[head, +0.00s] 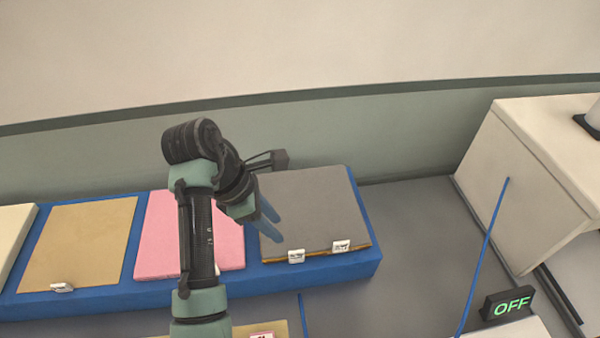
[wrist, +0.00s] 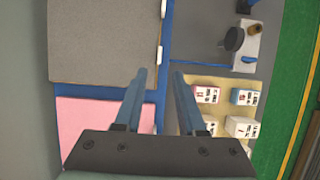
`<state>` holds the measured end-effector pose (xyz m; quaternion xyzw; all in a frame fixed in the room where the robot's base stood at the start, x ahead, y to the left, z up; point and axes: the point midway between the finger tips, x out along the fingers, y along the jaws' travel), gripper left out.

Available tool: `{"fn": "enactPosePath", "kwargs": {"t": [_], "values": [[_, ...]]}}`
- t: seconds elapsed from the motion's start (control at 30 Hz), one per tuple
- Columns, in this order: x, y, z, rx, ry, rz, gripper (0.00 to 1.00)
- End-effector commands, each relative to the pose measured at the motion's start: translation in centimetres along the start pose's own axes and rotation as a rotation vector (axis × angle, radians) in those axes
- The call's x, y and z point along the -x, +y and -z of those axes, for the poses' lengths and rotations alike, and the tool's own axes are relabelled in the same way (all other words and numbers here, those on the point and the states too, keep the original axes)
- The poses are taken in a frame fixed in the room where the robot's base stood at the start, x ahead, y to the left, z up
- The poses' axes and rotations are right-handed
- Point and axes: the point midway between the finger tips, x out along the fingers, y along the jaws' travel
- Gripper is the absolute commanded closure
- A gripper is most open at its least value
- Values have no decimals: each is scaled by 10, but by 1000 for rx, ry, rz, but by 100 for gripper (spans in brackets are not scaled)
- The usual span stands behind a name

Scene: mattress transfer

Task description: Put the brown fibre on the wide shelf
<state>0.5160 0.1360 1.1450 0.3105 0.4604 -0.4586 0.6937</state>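A flat tan-brown panel (head: 80,243), the brownest whole sheet in view, lies on the blue platform (head: 130,299) at the left of the head view, with a small white tag at its front edge. I take it for the brown fibre. My gripper (head: 268,222) is open and empty, its blue fingers apart, over the grey panel (head: 312,208) in the head view. The fingers also show in the wrist view (wrist: 160,74), with the grey panel (wrist: 103,40) to their left. I cannot tell for sure which surface is the wide shelf.
A pink panel (head: 158,245) lies between the tan and grey ones, partly behind my arm. A cream panel (head: 12,235) is at the far left. A white bench (head: 530,190) stands right, near an OFF sign (head: 508,304). Several small boxes (wrist: 207,94) sit on a tan surface.

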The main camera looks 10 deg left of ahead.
Motion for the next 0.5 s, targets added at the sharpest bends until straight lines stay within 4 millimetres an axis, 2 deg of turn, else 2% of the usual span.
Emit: {"fn": "enactPosePath", "kwargs": {"t": [0.17, 0.27, 0.37, 0.47, 0.5], "values": [[0, 0, 0, -1, 0, -1, 61], [2, 6, -7, -46, 2, -39, 61], [12, 26, -29, -193, 13, -164, 61], [39, 54, -69, -440, 49, -381, 61], [54, 65, -89, -554, 75, -485, 61]]}}
